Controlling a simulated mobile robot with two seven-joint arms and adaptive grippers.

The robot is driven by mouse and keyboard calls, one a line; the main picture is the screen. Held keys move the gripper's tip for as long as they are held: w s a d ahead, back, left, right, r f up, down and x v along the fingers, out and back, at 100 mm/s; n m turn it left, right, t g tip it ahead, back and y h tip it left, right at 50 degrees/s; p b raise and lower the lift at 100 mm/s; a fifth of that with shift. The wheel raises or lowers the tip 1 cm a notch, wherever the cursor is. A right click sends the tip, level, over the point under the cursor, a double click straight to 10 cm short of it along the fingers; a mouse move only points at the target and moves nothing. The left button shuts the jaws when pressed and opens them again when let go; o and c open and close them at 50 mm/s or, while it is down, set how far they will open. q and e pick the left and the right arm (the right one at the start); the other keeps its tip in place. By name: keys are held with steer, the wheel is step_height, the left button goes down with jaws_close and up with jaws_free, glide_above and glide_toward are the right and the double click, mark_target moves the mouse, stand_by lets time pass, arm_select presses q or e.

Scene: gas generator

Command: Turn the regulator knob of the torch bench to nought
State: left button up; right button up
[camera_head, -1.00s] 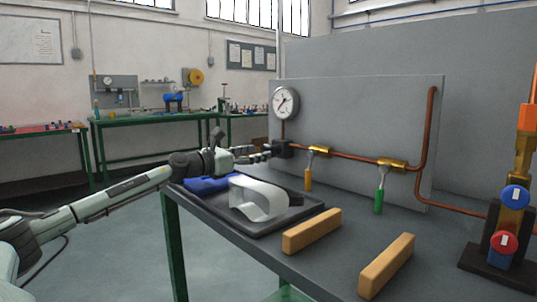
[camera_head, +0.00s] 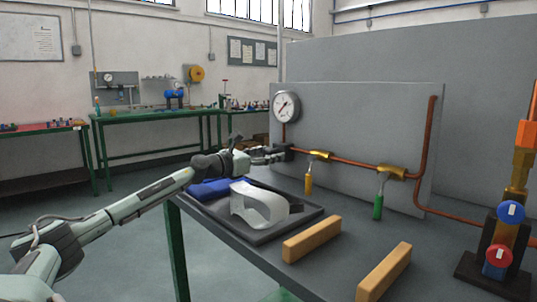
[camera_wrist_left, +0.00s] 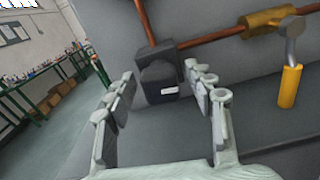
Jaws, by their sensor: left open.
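The torch bench (camera_head: 330,262) is a dark bench top with a grey upright panel (camera_head: 358,120). The regulator is a dark block on the copper pipe at the panel's left, below a round white gauge (camera_head: 286,107). Its black knob (camera_wrist_left: 158,83) with a white label shows in the left wrist view; in the head view my gripper largely hides it. My left gripper (camera_head: 272,155) is open, its fingers pointing at the regulator. In the left wrist view the open fingers (camera_wrist_left: 160,76) appear on either side of the knob; contact cannot be told. The gauge reading is too small to be sure of.
A yellow-handled valve (camera_head: 309,180) and a green-handled valve (camera_head: 379,200) hang from the pipe right of the regulator. A tray (camera_head: 263,236) with a clear visor (camera_head: 262,207) lies below my arm. Two wooden blocks (camera_head: 312,238) (camera_head: 384,272) and a torch stand (camera_head: 495,265) are farther right.

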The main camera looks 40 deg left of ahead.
arm_select(q)
steer(key=shift+c, duration=0.5)
steer(key=c, duration=1.1)
steer(key=shift+o, duration=0.2)
